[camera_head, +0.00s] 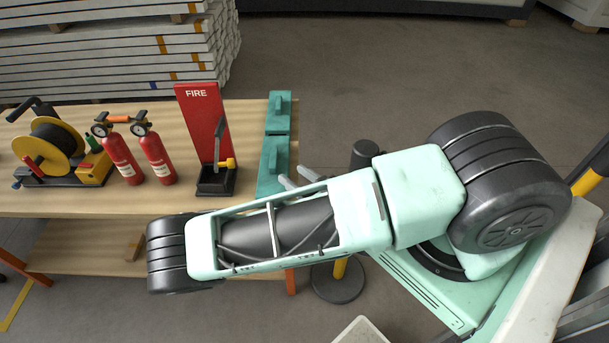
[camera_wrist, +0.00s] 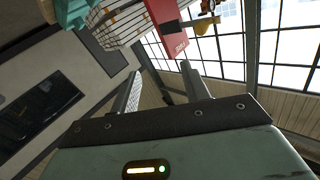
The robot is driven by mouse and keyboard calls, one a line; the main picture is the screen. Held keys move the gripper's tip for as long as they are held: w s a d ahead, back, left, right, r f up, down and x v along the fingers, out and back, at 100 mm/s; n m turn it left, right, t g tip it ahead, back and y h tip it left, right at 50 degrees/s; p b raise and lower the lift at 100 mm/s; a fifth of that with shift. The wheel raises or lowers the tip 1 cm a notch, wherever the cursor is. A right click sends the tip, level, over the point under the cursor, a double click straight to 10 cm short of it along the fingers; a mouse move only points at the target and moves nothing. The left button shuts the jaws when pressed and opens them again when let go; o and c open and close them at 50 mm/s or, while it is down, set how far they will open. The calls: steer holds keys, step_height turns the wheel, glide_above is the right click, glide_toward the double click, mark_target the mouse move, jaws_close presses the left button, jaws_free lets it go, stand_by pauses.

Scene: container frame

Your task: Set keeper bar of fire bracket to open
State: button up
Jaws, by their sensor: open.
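The fire bracket (camera_head: 203,113) is a red upright board marked FIRE on a black base, standing on the wooden table. A thin dark bar (camera_head: 218,140) rises upright in front of the board, with a yellow block (camera_head: 230,163) low beside it; I cannot tell for sure which part is the keeper bar. No extinguisher stands in the bracket. The red board (camera_wrist: 170,12) also shows in the wrist view, upside down at the top edge. My gripper (camera_wrist: 160,72) is open and empty, apart from the bracket. In the head view my arm covers much of the table's front right.
Two red extinguishers (camera_head: 118,155) stand left of the bracket, and a yellow hose reel (camera_head: 55,143) is farther left. A teal bracket (camera_head: 274,165) lies at the table's right end. The wooden table (camera_head: 75,198) has bare room in front. Stacked panels (camera_head: 110,45) stand behind.

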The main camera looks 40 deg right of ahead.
steer(key=shift+s+d, duration=0.5)
steer(key=shift+s, duration=0.05)
steer(key=shift+r+p, duration=0.2)
steer(key=shift+p, duration=0.5)
steer(key=shift+f, duration=0.15)
steer(key=shift+s, duration=0.1)
